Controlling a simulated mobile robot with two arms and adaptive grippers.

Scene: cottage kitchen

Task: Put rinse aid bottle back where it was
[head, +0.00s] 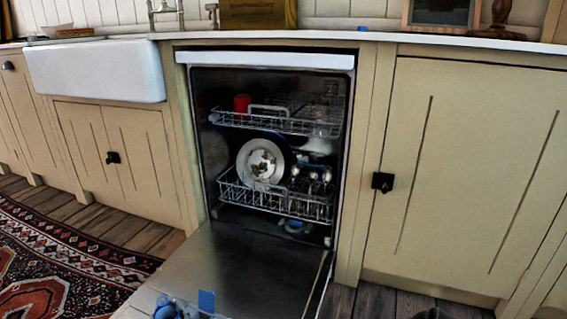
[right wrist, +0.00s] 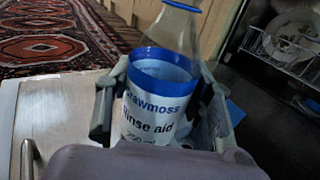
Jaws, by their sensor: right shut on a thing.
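The rinse aid bottle (right wrist: 155,105) is clear with blue bands and a white label reading "Rinse aid". In the right wrist view it stands between the fingers of my right gripper (right wrist: 163,95), which is shut on it; its top is cut off by the frame edge. In the head view my right gripper (head: 184,310) is at the bottom edge, over the near end of the open dishwasher door (head: 240,265), and mostly cut off. A small blue piece (head: 206,300) shows beside it; I cannot tell what it is. My left gripper is not in view.
The open dishwasher has an upper rack (head: 285,124) with a red cup (head: 242,103) and a lower rack (head: 300,208) with a plate (head: 260,160). A white sink (head: 95,70) and worktop (head: 400,37) are behind. A patterned rug (head: 60,265) lies left.

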